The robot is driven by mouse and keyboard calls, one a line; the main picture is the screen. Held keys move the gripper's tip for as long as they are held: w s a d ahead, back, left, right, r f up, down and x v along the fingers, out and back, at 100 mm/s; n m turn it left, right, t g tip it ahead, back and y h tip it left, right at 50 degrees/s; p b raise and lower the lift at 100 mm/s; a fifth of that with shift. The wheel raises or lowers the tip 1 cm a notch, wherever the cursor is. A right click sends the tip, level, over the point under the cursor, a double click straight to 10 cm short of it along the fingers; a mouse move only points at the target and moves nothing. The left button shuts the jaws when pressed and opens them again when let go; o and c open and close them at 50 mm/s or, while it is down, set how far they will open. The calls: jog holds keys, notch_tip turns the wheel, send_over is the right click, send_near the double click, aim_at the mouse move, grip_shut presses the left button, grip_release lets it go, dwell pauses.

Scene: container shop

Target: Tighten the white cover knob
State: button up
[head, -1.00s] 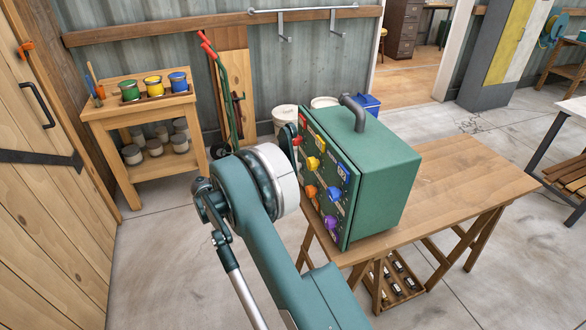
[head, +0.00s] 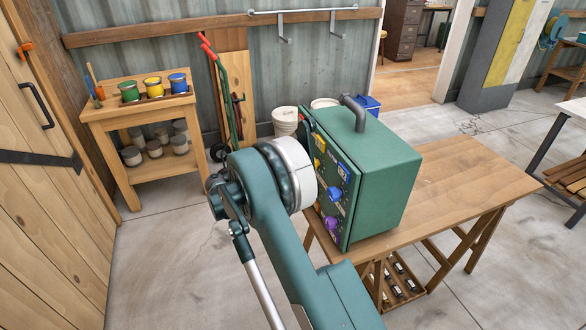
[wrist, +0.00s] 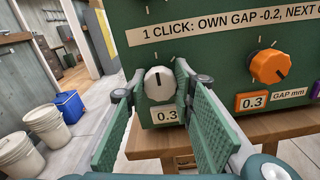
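The white knob (wrist: 159,82) is on the front panel of the green box (head: 385,170), in the middle of the wrist view. A dark pointer mark shows near its top. A gap shows on each side, and the knob is not gripped. Whether the fingertips reach as deep as the knob is hard to tell. In the head view my arm hides the gripper and the white knob.
An orange knob (wrist: 271,66) with its own 0.3 plate is right of the white one. A strip above reads "1 CLICK: OWN GAP -0.2". Blue (head: 335,193) and purple (head: 332,223) knobs show too. The box stands on a wooden table (head: 455,185).

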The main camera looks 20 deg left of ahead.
jog(key=shift+c, duration=1.1)
jog(key=shift+m, duration=0.5)
jog(key=shift+c, duration=0.2)
jog(key=m, duration=0.3)
jog(key=shift+b, duration=0.3)
jog(key=shift+m, duration=2.5)
jog(key=o, duration=0.9)
